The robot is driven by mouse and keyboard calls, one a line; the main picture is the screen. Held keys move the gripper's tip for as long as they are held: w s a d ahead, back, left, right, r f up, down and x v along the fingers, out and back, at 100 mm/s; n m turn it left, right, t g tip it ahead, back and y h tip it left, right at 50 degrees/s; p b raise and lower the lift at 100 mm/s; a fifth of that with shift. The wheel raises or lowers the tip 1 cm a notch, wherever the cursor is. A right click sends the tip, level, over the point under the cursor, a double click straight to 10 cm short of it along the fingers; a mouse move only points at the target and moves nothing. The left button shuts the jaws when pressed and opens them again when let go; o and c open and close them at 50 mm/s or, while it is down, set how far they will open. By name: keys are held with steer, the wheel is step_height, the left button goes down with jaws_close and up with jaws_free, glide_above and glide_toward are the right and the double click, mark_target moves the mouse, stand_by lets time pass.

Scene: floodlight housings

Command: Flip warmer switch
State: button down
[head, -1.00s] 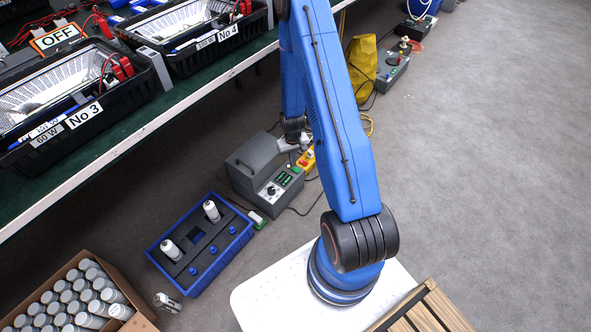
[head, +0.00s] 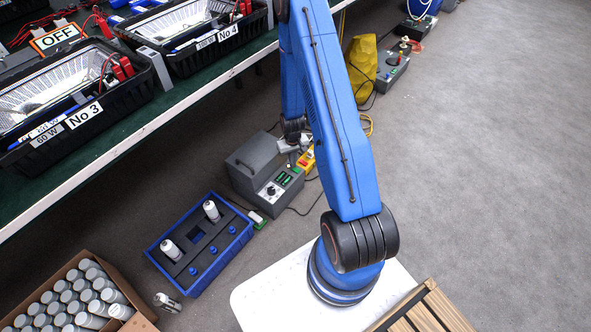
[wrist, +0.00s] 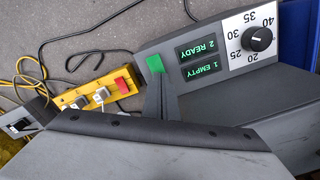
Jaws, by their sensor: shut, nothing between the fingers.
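The warmer (head: 250,165) is a grey box on the floor below the bench, with a sloped control panel. In the wrist view the panel shows upside down, with a black dial (wrist: 258,39) and two green displays (wrist: 201,62) reading "1 EMPTY" and "2 READY". A green switch (wrist: 155,64) sits beside the displays. My gripper (wrist: 158,82) is shut and empty, its tips close to the green switch; I cannot tell whether they touch. In the head view my gripper (head: 291,158) is over the panel's far end, small and partly hidden by my arm.
A yellow power strip (wrist: 95,95) with plugs and a red switch lies beside the warmer, with loose cables. A blue crate (head: 158,258) with two white bottles stands nearby. A box of canisters (head: 140,322) is at lower left. The bench edge (head: 130,138) overhangs; floor at right is clear.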

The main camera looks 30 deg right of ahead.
steer(key=shift+f, duration=0.4)
steer(key=shift+r, duration=0.1)
step_height(320, 180, up, 7)
stand_by(1.2)
stand_by(0.4)
